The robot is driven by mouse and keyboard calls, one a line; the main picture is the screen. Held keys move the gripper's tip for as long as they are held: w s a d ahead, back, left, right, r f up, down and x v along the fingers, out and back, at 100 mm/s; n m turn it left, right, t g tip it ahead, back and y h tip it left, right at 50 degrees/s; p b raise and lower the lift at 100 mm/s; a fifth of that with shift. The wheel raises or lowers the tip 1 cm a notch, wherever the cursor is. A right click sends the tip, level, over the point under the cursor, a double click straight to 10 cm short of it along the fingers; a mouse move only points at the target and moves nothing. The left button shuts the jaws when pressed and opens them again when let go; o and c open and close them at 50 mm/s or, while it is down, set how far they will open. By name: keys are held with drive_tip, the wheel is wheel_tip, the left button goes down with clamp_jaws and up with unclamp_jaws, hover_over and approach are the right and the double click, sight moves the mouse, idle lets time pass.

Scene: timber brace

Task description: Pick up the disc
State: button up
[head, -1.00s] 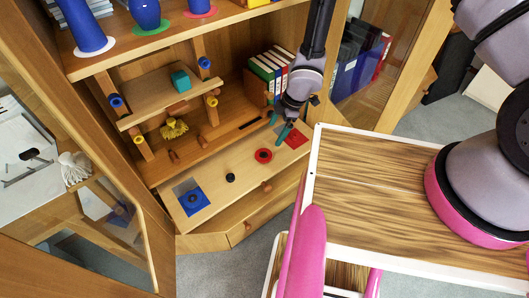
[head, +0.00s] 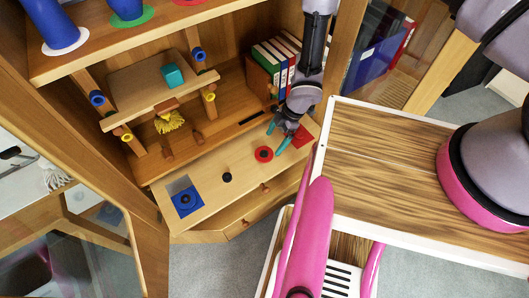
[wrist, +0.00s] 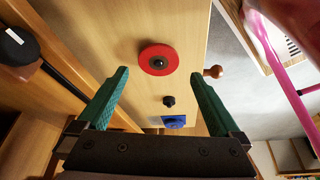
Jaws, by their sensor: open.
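A round red disc (head: 263,154) with a dark knob or hole at its centre lies on the pale wooden ledge. It also shows in the wrist view (wrist: 154,64), beyond and between my fingertips. My gripper (head: 276,138) is open and empty, with teal fingers, just to the upper right of the disc in the head view. In the wrist view my gripper (wrist: 162,76) has its two fingers spread wide, apart from the disc.
A small black piece (head: 227,177) and a blue square (head: 186,201) with a dark round centre lie left along the ledge. A red square (head: 303,137) lies right of my gripper. Binders (head: 270,65) stand behind. A wood-topped table (head: 385,165) is at the right.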

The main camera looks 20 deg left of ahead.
sight(264, 153)
drive_tip(key=shift+s+a+x, duration=0.1)
drive_tip(key=shift+a+x, duration=0.1)
drive_tip(key=shift+x, duration=1.4)
drive_tip(key=shift+s+a+x, duration=0.1)
drive_tip(key=shift+a+x, duration=0.1)
drive_tip(key=shift+x, duration=1.35)
drive_tip(key=shift+r, duration=0.2)
drive_tip(key=c, duration=1.1)
